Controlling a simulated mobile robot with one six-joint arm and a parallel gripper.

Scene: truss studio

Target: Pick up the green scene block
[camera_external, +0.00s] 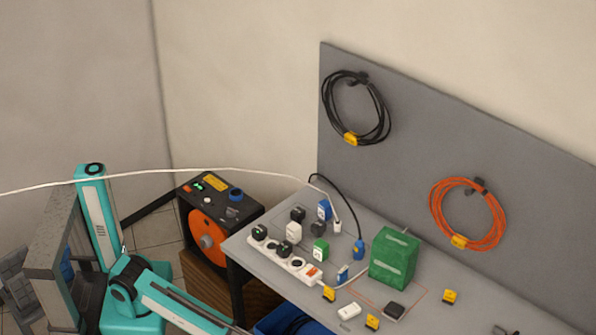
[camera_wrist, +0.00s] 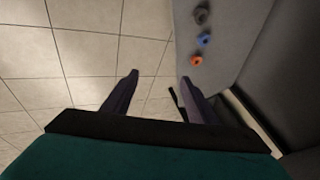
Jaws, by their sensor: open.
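A large green block (camera_external: 395,257) with pale marks on its faces stands upright on the grey table, right of the power strip. A smaller green plug-like block (camera_external: 320,249) stands left of it, and I cannot tell for certain which one the task names. My gripper (camera_wrist: 158,84) is open, with its two dark fingers apart and nothing between them. It points toward floor tiles and a grey surface, and no green block shows in the wrist view. In the external view my arm runs out of the bottom edge, so the gripper is not seen there.
A white power strip (camera_external: 287,260) with black and white plugs lies left of the green block. Small yellow pieces (camera_external: 450,296) and a black piece (camera_external: 394,311) lie around it. A white cable (camera_external: 230,169) hangs across the room. An orange-faced reel box (camera_external: 208,238) stands left of the table.

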